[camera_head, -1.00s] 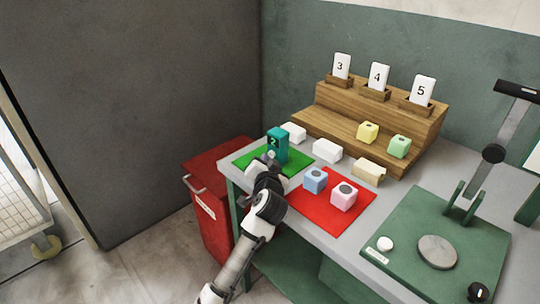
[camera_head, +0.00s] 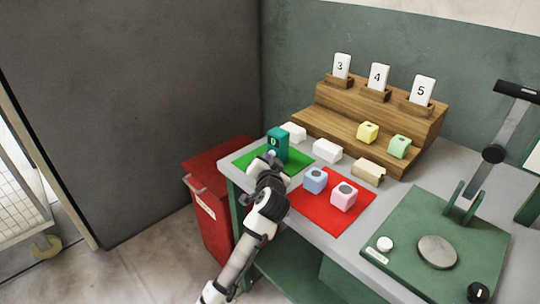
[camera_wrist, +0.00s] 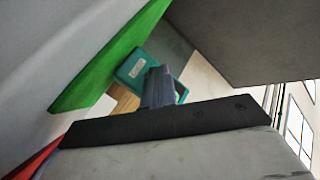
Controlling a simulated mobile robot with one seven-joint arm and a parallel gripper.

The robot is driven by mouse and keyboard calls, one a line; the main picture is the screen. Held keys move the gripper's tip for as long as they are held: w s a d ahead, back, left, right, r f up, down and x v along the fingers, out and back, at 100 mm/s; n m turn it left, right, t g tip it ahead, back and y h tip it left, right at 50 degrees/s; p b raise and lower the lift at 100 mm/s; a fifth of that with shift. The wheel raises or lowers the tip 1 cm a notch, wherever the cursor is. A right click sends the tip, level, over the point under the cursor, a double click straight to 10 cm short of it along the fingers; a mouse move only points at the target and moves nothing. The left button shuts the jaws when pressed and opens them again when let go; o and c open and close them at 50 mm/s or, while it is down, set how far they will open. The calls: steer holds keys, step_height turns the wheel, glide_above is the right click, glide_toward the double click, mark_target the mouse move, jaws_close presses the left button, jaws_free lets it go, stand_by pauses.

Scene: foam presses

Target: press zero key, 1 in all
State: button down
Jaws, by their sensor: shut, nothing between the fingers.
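A teal counter-like box (camera_head: 279,147) stands on the green mat (camera_head: 302,156) at the table's left end. Its dark face shows what looks like a 0. In the wrist view the teal box (camera_wrist: 168,63) lies just beyond my fingertips, with a small pale label on it too blurred to read. My gripper (camera_head: 270,155) is shut and empty, close against the near side of the box. In the wrist view my gripper's fingers (camera_wrist: 155,78) overlap the box. They hide any key there, and I cannot tell whether they touch it.
A red mat (camera_head: 330,221) holds a blue block (camera_head: 315,185) and a pink block (camera_head: 344,200). White blocks lie behind. A wooden stepped rack (camera_head: 385,105) with numbered cards stands at the back. A green press (camera_head: 405,230) is right.

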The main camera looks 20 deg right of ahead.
stand_by(0.4)
steer(key=shift+s+a, duration=0.35)
steer(key=shift+a, duration=0.4)
steer(key=shift+a+b, duration=0.1)
steer(key=shift+b, duration=0.2)
steer(key=shift+s+a+b, duration=0.3)
steer(key=shift+s+a, duration=0.05)
steer(key=shift+a, duration=0.35)
steer(key=shift+s+a+b, duration=0.35)
steer(key=shift+a, duration=0.4)
steer(key=shift+s+a+b, duration=0.3)
steer(key=shift+s+a, duration=0.05)
steer(key=shift+a, duration=0.35)
